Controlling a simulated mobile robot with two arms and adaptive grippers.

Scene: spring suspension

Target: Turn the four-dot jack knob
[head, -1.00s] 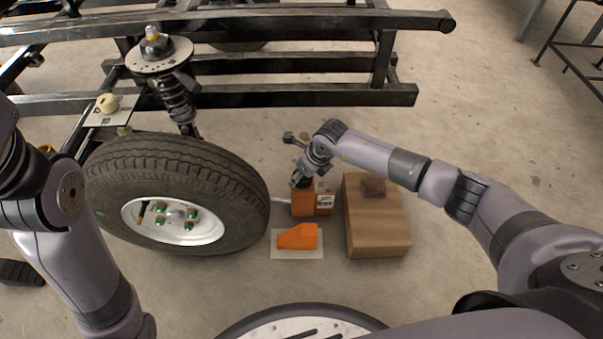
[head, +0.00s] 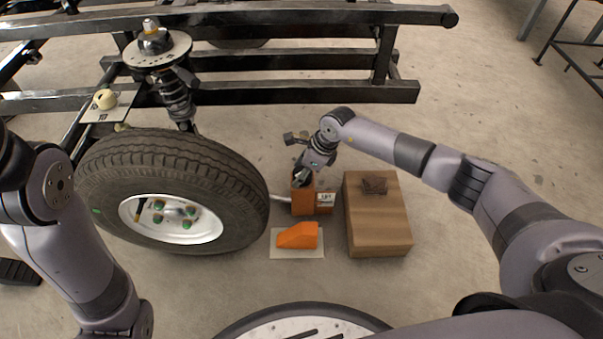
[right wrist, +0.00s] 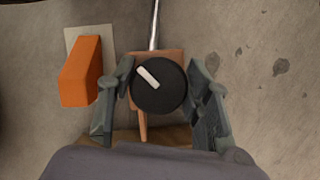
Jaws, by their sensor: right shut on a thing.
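The jack (head: 303,204) is an orange box on the floor right of the wheel, with a small white label (head: 325,197) whose marks are too small to read. In the right wrist view its round black knob (right wrist: 170,98) has a white pointer bar slanting to the upper left. My right gripper (right wrist: 159,80) is shut on the knob, one finger on each side. In the head view the right gripper (head: 302,176) is above the jack and hides most of the knob. Only my left arm shows at the left; its gripper is out of view.
The tyred wheel (head: 205,155) and spring strut (head: 177,95) stand left, under black frame beams (head: 300,94). An orange wedge (head: 297,236) lies on a pale mat (head: 310,253) before the jack. A wooden box (head: 375,225) is close right. A cream knob (head: 105,98) sits on a plate at left.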

